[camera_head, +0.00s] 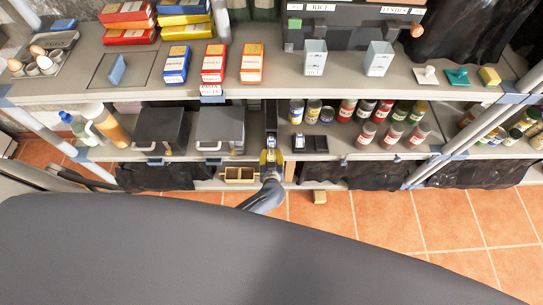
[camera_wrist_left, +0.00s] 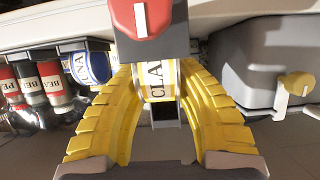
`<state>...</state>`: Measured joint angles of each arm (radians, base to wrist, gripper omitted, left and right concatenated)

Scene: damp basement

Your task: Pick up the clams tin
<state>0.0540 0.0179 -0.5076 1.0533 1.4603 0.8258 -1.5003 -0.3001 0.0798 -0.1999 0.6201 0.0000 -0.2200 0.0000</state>
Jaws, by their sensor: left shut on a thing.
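The clams tin (camera_wrist_left: 156,80), with a white, blue and yellow label reading "CLA", is between the yellow fingers of my left gripper (camera_wrist_left: 160,95) in the left wrist view. The fingers are shut on its sides. In the head view my left gripper (camera_head: 271,156) is at the front of the lower shelf, at the mouth of a narrow dark slot (camera_head: 271,115). The tin (camera_head: 270,143) shows there only as a small pale patch. I cannot tell whether it still touches the shelf. My right gripper is not in view.
A grey box (camera_head: 220,127) with a yellow knob stands left of the slot. Tuna tins (camera_head: 313,110) and several red-lidded jars (camera_head: 366,133) stand to its right. The upper shelf (camera_head: 340,90) lies overhead.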

